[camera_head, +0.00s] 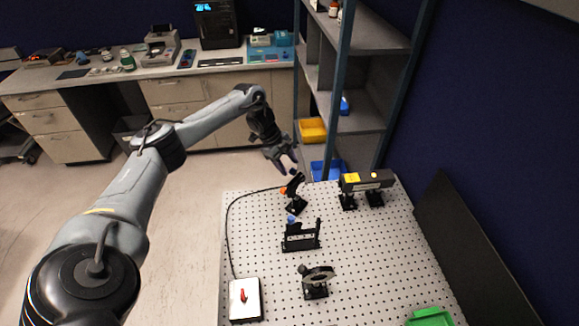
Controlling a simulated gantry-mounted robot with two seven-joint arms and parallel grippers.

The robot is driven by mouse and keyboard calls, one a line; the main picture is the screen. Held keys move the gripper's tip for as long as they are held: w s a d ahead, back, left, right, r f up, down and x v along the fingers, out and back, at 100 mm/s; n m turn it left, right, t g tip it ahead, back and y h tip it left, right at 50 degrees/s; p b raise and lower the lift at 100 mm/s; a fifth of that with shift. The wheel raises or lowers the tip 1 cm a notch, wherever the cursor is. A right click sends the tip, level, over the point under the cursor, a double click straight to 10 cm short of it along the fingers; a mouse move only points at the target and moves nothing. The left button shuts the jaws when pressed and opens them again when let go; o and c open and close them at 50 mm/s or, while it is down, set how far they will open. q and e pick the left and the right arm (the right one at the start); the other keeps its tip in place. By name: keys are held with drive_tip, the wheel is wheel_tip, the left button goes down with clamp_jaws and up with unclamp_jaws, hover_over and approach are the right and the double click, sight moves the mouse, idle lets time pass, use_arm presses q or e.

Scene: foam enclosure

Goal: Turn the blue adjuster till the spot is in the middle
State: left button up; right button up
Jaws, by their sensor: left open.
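A perforated optical board (375,250) carries several black mounts. A blue adjuster knob (291,219) sits at the upper left of the middle mount (300,238). The back mount (296,194) has an orange knob (284,190) at its left. A small blue patch shows at its top, by my fingers; I cannot tell if it is a knob. My left gripper (286,167) is open and points down just above the back mount, behind the middle mount. I cannot make out a light spot. My right gripper is not in view.
A laser unit (367,181) with a yellow label stands at the back right of the board. A round-disc mount (317,280) and a white switch box (245,300) with a cable are nearer. A green tray (430,317) is front right. A shelf rack (345,90) stands behind.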

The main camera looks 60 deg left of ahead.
use_arm(q)
drive_tip(key=shift+x, duration=1.05)
drive_tip(key=shift+c, duration=0.5)
clamp_jaws()
